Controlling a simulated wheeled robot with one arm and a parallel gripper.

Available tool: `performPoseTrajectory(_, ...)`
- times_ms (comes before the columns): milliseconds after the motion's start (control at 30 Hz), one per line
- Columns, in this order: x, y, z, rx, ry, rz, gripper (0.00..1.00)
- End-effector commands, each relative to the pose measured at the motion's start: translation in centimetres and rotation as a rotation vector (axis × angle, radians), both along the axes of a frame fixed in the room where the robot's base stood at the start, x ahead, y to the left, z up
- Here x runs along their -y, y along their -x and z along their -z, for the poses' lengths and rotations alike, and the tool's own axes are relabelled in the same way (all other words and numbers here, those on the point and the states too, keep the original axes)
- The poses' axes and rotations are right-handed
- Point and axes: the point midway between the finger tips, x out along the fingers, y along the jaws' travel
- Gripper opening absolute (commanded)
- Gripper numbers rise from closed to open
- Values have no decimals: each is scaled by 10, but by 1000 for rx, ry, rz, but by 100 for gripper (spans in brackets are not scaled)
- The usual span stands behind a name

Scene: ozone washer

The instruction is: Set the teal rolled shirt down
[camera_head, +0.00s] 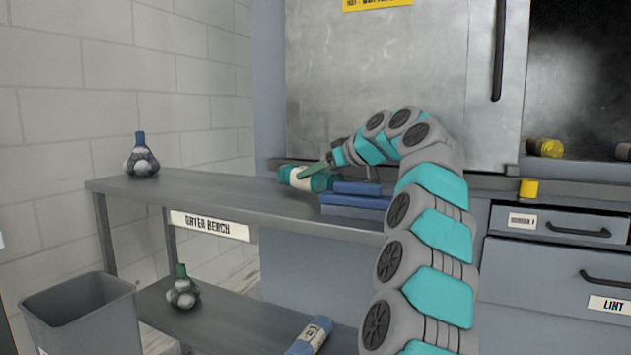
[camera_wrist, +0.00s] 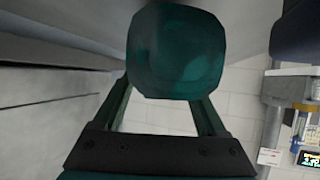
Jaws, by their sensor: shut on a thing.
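The teal rolled shirt (camera_head: 322,182) has a pale band around its middle and lies on its side at the bench's back right in the head view. My gripper (camera_head: 318,170) is shut on it. In the wrist view the teal roll (camera_wrist: 178,52) shows end-on between the two fingers of my gripper (camera_wrist: 170,98). The roll is at about the height of the bench top (camera_head: 225,200); I cannot tell whether it touches the surface. A blue folded stack (camera_head: 355,200) sits on the bench just right of it.
A grey bin (camera_head: 85,318) stands at left. A yellow roll (camera_head: 545,148) lies in the open chamber at right.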

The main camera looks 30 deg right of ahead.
Motion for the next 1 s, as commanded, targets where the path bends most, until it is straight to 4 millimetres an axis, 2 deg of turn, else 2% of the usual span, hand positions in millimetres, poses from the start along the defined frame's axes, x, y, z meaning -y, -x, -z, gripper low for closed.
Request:
performPoseTrajectory(100,-1,0,10,-1,-2,-1,6)
performPoseTrajectory(567,-1,0,17,1,2,-1,6)
performPoseTrajectory(600,-1,0,15,0,2,-1,79)
performPoseTrajectory(800,-1,0,15,0,2,-1,100)
performPoseTrajectory(1000,-1,0,15,0,2,-2,100)
